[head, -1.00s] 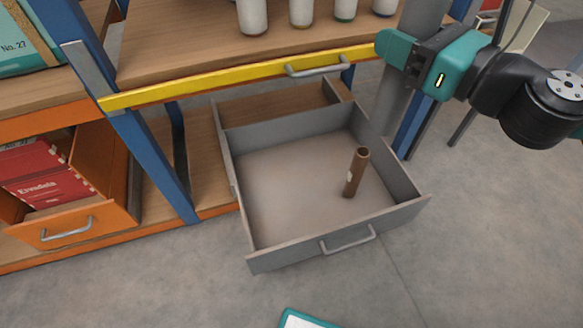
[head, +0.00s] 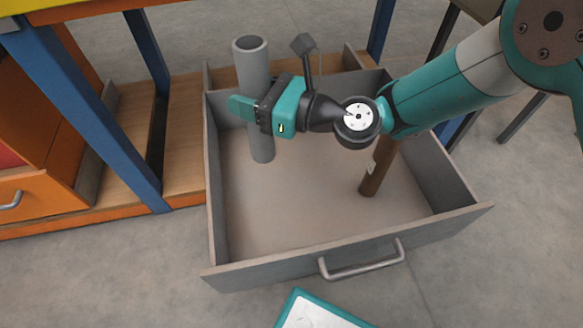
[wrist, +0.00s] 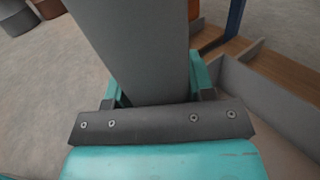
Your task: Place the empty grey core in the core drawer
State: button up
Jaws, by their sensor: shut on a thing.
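The grey core (head: 257,70) is a hollow tube, upright with a slight tilt, with its open top end facing up. My gripper (head: 248,107) is shut around its middle. In the head view the core appears over the left rear part of the open grey core drawer (head: 362,255). I cannot tell whether its lower end touches the drawer floor. In the wrist view the core (wrist: 135,45) fills the space between my gripper's fingers (wrist: 155,85), and its ends are out of view.
A brown core (head: 377,168) stands upright in the right part of the drawer, partly behind my arm. A blue rack post (head: 95,110) and an orange drawer (head: 40,200) are at left. A teal-edged board (head: 315,312) is in front. The drawer's middle floor is clear.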

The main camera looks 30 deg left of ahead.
notch_tip(320, 180, down, 20)
jog(key=b, duration=1.2)
jog(key=shift+s+a+r+b, duration=0.15)
jog(key=shift+b, duration=0.2)
jog(key=o, duration=0.9)
jog(key=shift+f, duration=0.2)
